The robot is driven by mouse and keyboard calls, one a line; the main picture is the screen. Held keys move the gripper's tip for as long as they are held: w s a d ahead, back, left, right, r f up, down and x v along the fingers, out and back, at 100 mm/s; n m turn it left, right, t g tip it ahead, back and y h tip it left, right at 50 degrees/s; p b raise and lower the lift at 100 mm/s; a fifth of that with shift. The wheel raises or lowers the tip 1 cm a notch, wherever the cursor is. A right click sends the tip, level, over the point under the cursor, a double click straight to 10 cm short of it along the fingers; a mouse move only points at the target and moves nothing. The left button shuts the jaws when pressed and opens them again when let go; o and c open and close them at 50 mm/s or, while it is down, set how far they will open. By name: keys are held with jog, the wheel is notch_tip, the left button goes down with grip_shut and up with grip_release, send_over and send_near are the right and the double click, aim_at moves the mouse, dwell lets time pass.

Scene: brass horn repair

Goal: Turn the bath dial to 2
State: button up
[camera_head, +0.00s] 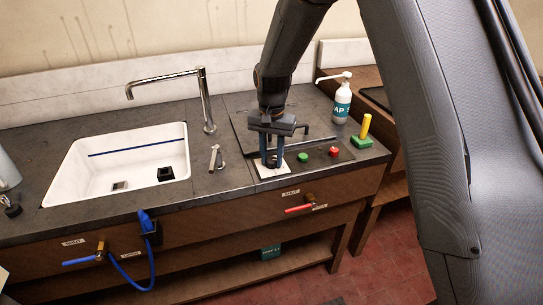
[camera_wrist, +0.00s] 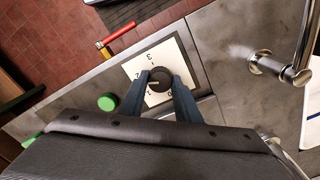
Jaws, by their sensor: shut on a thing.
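The bath dial is a round dark knob (camera_wrist: 160,75) on a white plate (camera_wrist: 185,48) printed with numbers. In the wrist view a pale pointer mark on the knob faces left, toward the numbered side; I cannot tell exactly which number it meets. My gripper (camera_wrist: 159,84) is shut on the knob, one blue finger on each side. In the head view my gripper (camera_head: 272,160) points down onto the white plate (camera_head: 272,173) at the counter's front edge, and its fingers hide most of the knob.
A green button (camera_head: 303,157) and red button (camera_head: 334,152) sit right of the dial, with a yellow-handled green block (camera_head: 363,132) beyond. A red-handled valve (camera_head: 299,209) is below. The white sink (camera_head: 75,180) and tap (camera_head: 205,100) are left; a pump bottle (camera_head: 342,103) stands behind.

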aim_at(272, 160)
jog(key=shift+m, duration=0.5)
jog(key=o, duration=1)
jog(key=shift+o, duration=0.2)
jog(key=shift+r+b, duration=1.05)
jog(key=shift+r, duration=2.9)
jog(key=s+d+f+n, duration=0.1)
jog(key=s+d+n, duration=0.1)
jog(key=s+d, duration=0.6)
jog(key=s+d+f+n+t, duration=0.1)
jog(key=s+d+f+n, duration=0.1)
jog(key=s+d, duration=0.7)
jog(key=s+n, duration=0.1)
jog(key=s, duration=0.5)
jog(key=shift+f, duration=0.25)
